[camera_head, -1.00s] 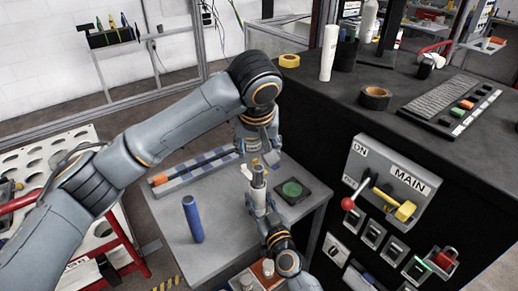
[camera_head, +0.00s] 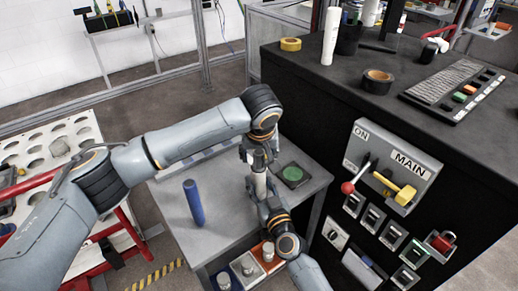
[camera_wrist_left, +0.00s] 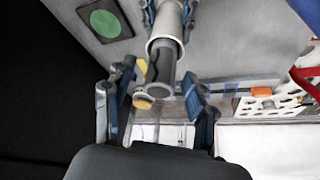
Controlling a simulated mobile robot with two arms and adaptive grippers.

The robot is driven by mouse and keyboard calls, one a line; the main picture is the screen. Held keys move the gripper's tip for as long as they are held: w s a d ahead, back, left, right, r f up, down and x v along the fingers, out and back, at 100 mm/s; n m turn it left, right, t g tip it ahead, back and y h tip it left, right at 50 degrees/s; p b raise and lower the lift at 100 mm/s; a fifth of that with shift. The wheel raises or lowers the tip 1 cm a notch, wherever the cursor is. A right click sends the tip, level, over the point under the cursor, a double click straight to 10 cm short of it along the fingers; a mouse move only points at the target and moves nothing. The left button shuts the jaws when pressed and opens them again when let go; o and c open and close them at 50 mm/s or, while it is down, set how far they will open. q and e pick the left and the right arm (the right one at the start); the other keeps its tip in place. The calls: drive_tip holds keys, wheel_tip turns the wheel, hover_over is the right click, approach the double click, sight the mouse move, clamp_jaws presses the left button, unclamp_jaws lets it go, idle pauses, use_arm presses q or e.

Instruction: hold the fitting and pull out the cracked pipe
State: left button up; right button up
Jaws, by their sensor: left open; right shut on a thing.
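A pale fitting (camera_wrist_left: 164,40) stands upright over the grey table, with a dark grey pipe (camera_wrist_left: 168,62) sticking out of its open end. My right gripper (camera_head: 261,196) is shut on the fitting from below; its fingers also show on both sides of it in the left wrist view. My left gripper (camera_head: 258,158) is directly above. In the left wrist view its open fingers (camera_wrist_left: 160,84) stand on either side of the pipe's end, with gaps. A blue pipe (camera_head: 193,202) stands upright on the table, left of the grippers.
A green round pad (camera_head: 292,174) lies on the table to the right. The black cabinet with the MAIN switch panel (camera_head: 395,165) borders the table's right side. Small containers (camera_head: 247,267) sit at the front. The table's left part (camera_head: 168,205) has free room.

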use_arm(q)
drive_tip(key=shift+f, duration=0.1)
clamp_jaws()
drive_tip(key=shift+r, duration=0.2)
drive_tip(key=shift+w+r, duration=0.1)
drive_tip(key=shift+r, duration=1.25)
use_arm(e)
drive_tip(key=shift+f, duration=0.1)
use_arm(q)
drive_tip(key=shift+r, duration=0.15)
drive_tip(key=shift+r, duration=1.4)
drive_tip(key=shift+r, duration=1.45)
